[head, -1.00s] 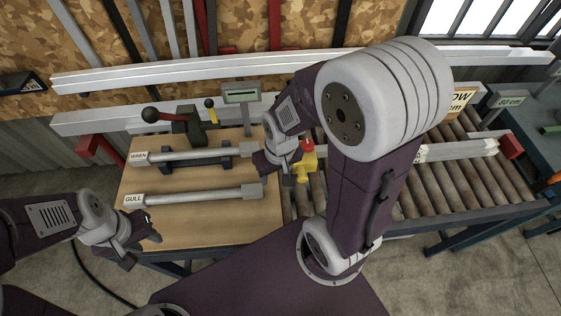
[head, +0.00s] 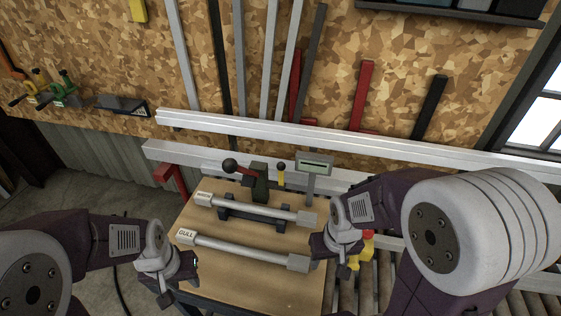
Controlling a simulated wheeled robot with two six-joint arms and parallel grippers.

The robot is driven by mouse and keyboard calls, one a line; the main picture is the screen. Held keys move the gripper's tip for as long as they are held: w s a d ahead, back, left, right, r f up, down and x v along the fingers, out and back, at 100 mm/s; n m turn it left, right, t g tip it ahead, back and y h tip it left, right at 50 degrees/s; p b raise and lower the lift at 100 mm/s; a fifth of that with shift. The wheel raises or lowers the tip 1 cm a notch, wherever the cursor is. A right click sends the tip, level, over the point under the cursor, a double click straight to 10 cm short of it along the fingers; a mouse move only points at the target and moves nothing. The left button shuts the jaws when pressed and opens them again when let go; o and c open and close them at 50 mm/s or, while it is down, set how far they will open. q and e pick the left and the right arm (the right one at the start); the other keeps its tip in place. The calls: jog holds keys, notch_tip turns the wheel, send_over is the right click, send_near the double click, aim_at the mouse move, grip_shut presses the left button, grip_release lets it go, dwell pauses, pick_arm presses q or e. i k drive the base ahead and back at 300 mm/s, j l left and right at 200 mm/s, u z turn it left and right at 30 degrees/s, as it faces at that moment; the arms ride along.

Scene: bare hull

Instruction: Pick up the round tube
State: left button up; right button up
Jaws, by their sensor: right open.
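Two pale grey tubes lie on the wooden bench top (head: 215,281), each with a block at both ends. The far tube (head: 258,210) rests on a dark cradle and its tag is too small to read clearly. The near tube (head: 240,250) has a tag reading GULL. I cannot tell which is the round one. My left gripper (head: 182,284) is open and empty, left of the bench's near corner, apart from the tubes. My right gripper (head: 332,258) is open at the bench's right side, close to the right ends of both tubes, holding nothing visible.
A green clamp with a black-knobbed lever (head: 259,182) and a small display on a post (head: 314,165) stand behind the tubes. Long pale rails (head: 300,134) run along the wall. A yellow and red device (head: 367,245) and rollers lie right, partly hidden by my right arm.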

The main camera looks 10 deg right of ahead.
aim_at(307, 219)
jog(key=z, duration=1.85)
jog(key=u, duration=1.8)
jog(key=j+z, duration=0.25)
jog(key=z, duration=0.15)
jog(key=j+z, duration=0.6)
jog(key=z, duration=0.2)
jog(key=j+z, duration=0.25)
jog(key=z, duration=0.15)
jog(key=k, duration=0.05)
